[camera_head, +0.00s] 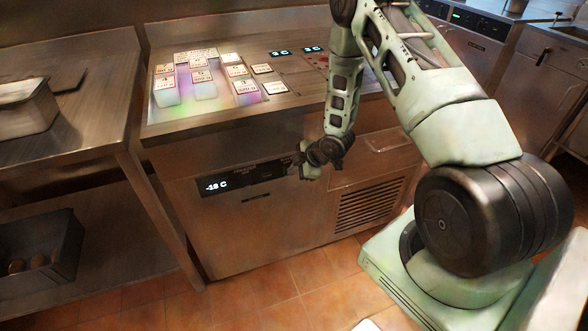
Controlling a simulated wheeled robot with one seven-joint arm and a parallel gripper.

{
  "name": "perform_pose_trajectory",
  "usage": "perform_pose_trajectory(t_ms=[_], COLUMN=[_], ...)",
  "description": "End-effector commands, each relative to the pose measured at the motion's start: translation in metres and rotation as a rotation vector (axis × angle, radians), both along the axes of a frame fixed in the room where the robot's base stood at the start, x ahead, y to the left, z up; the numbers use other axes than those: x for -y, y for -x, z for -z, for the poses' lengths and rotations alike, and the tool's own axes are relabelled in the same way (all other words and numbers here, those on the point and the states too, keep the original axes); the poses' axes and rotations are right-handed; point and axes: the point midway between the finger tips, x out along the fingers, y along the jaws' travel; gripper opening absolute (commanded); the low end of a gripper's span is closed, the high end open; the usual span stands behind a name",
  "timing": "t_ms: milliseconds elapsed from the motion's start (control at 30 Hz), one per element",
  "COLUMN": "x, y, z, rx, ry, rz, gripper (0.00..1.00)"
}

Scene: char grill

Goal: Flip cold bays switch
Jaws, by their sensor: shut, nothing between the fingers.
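The cold bays unit is a steel counter cabinet (245,235) in the middle of the view. A black control panel (236,178) on its front shows "-18 C" at its left end. My gripper (303,172) is at the right end of this panel, close to the cabinet front. Its fingers are small and dark here, and they look shut with nothing held. The switch itself cannot be made out; my gripper and wrist cover the panel's right end. I cannot tell whether the fingers touch the panel.
Labelled bays (200,76) fill the counter's left top, with two small displays (296,50) behind. A vent grille (369,204) is low on the cabinet's right. A steel table (75,128) holding a metal pan (28,108) stands left. Tiled floor (270,290) in front is clear.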

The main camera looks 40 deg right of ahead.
Motion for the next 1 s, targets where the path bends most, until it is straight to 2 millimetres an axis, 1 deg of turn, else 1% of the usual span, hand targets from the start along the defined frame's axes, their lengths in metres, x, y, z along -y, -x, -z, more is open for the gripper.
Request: perform_pose_trajectory(t_ms=[200, 333, 567, 1000], x=[0.000, 0.002, 0.002, 0.002], y=[0.000, -0.007, -0.007, -0.008], z=[0.000, -0.002, -0.003, -0.020], rx=[0.000, 0.000, 0.001, 0.005], ry=[0.000, 0.001, -0.001, 0.000], rz=[0.000, -0.001, 0.000, 0.000], gripper=[0.00, 0.00, 0.00, 0.00])
